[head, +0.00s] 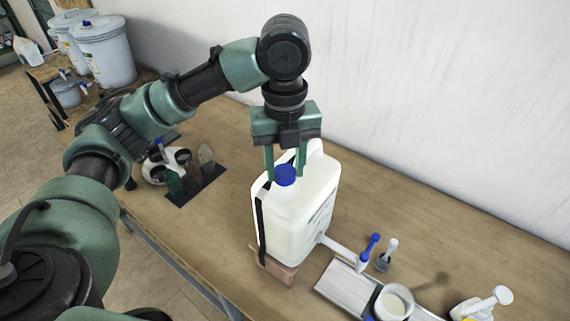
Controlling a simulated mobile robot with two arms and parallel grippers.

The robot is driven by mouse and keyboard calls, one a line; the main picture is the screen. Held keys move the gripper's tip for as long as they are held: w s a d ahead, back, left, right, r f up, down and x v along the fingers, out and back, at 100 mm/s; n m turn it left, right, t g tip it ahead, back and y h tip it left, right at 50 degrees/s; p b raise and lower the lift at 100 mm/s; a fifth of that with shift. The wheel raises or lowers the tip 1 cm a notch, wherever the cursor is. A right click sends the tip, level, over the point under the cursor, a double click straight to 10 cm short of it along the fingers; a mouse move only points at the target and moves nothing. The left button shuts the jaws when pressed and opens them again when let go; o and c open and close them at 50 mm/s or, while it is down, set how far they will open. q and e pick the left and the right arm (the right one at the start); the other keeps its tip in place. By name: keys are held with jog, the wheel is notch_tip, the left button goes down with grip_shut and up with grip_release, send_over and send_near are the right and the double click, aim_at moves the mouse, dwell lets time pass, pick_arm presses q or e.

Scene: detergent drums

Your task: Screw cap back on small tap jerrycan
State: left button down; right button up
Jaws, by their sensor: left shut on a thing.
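The small tap jerrycan (295,222) is white and stands upright on a brown block (276,271) on the table, with a black strap down its left side. A tap with a blue handle (368,250) sticks out low on its right. The blue cap (286,175) is at the jerrycan's top opening. My left gripper (286,172) points straight down from above, its green fingers shut on the blue cap. Whether the cap's thread is engaged cannot be seen. My right gripper is not in view.
A white cup (393,303) and a grey tray (343,284) are at the front right, near a small brush-like item (387,256) and a white bottle (482,303). A white holder with bottles (168,163) is at the left. Large drums (105,50) stand further back. The wall runs behind the table.

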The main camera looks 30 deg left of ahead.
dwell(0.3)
pick_arm(q)
jog(key=m, duration=0.3)
jog(key=shift+s+f, duration=0.1)
jog(key=shift+m, duration=1.4)
jog(key=shift+a+m, duration=0.1)
jog(key=shift+m, duration=1.1)
jog(key=m, duration=0.3)
jog(key=shift+f, duration=0.1)
